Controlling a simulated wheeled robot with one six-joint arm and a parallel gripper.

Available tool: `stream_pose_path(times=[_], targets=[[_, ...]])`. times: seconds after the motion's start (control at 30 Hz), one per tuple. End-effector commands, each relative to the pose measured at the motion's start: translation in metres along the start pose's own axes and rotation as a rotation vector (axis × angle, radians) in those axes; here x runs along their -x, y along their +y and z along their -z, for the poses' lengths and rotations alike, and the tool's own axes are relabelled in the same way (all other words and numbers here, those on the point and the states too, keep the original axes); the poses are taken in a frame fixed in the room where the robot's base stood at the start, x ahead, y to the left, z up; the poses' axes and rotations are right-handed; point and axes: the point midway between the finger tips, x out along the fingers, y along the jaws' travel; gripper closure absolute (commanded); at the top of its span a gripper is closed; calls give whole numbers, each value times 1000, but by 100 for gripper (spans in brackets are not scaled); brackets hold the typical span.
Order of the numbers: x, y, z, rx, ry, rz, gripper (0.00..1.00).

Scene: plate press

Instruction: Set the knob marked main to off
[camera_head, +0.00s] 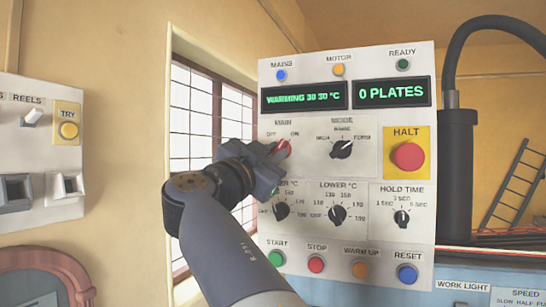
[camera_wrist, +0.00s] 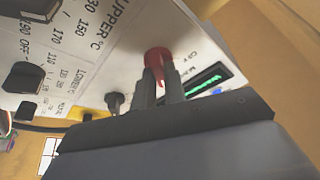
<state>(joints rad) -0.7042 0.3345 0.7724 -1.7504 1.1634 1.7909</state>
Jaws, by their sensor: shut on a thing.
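The red main knob (camera_head: 283,147) sits under the label MAIN on the upright white control panel (camera_head: 300,168), with OFF printed at its upper left and ON at its upper right. Its pointer seems to lean toward ON, but my gripper partly covers it. My gripper (camera_head: 272,157) reaches in from the lower left and is shut on this knob. In the wrist view the two grey fingers (camera_wrist: 161,80) stand on either side of the red knob (camera_wrist: 157,54).
The mode knob (camera_head: 342,149) is to the right, with the red HALT button (camera_head: 408,156) beyond it. The upper °C knob (camera_head: 281,211) is close below my gripper. A display (camera_head: 304,97) reads WARMING. Another panel (camera_head: 38,150) hangs at left.

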Motion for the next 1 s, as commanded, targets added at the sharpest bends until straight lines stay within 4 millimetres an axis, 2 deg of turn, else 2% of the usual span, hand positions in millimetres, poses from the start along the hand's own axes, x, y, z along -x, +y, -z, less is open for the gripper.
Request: stream_pose_path(times=[0.27,1.0], targets=[[1,5,-2,167,2,70,100],[-2,6,5,804,2,334,100]])
